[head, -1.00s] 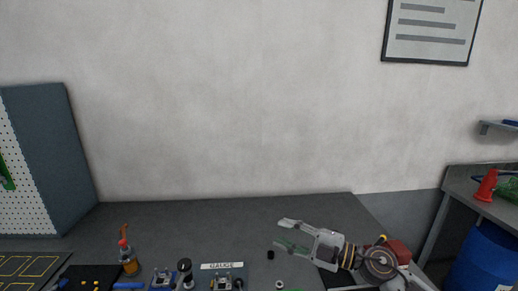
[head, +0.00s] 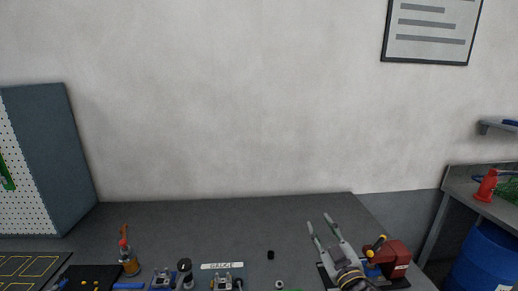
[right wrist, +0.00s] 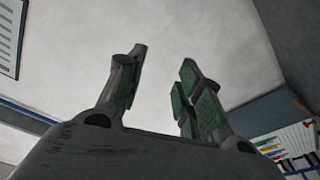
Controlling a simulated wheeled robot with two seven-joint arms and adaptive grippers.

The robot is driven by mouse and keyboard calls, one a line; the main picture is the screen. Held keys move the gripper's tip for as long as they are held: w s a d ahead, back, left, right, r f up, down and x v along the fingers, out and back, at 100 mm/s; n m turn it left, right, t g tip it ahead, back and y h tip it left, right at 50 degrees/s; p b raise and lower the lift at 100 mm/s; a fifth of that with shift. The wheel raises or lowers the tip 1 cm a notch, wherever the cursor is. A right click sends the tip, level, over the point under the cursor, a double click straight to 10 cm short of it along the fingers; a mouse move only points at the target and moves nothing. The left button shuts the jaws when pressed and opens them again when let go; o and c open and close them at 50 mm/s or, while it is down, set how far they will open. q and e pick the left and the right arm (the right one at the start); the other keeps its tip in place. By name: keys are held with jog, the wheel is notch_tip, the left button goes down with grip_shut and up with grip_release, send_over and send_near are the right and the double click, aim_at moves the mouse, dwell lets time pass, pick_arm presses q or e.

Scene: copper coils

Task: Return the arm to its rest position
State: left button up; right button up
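My right gripper (head: 320,222) is at the right of the workbench in the head view. Its two fingers are spread apart and point toward the back wall. In the right wrist view the gripper (right wrist: 160,85) shows its green-padded fingers apart, with only wall between them. It holds nothing. My left gripper does not show in either view.
A red machine (head: 392,260) with a yellow-tipped lever stands just right of my right gripper. A small black cylinder (head: 270,255) lies left of it. An orange-liquid bottle (head: 129,262), a gauge label (head: 222,266) and small fixtures line the front. The bench's back (head: 220,215) is clear.

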jog(key=s+d+f+m+g+h, duration=0.3)
jog(key=s+f+g, duration=0.1)
jog(key=f, duration=0.4)
jog(key=s+d+f+m+g+h, duration=0.2)
jog(key=s+d+f+m+g, duration=0.15)
jog(key=f, duration=0.35)
jog(key=s+a+f+g+y, duration=0.1)
jog(key=s+f+g, duration=0.35)
jog(key=s, duration=0.45)
jog(key=s+a+f+g, duration=0.1)
jog(key=s+f+g, duration=0.3)
jog(key=s+f, duration=0.3)
jog(key=s+f+n+g, duration=0.1)
jog(key=s+f, duration=0.1)
jog(key=f, duration=1.4)
jog(key=s+f, duration=0.2)
jog(key=f, duration=1.4)
jog(key=s+d+f, duration=0.1)
jog(key=s+f, duration=0.9)
jog(key=s, duration=0.1)
jog(key=s+d+f+g, duration=0.1)
jog(key=s+d+f, duration=0.1)
jog(key=s+f, duration=0.7)
jog(key=shift+s+d+f, duration=0.3)
jog(key=shift+s+f, duration=0.05)
jog(key=shift+s, duration=0.85)
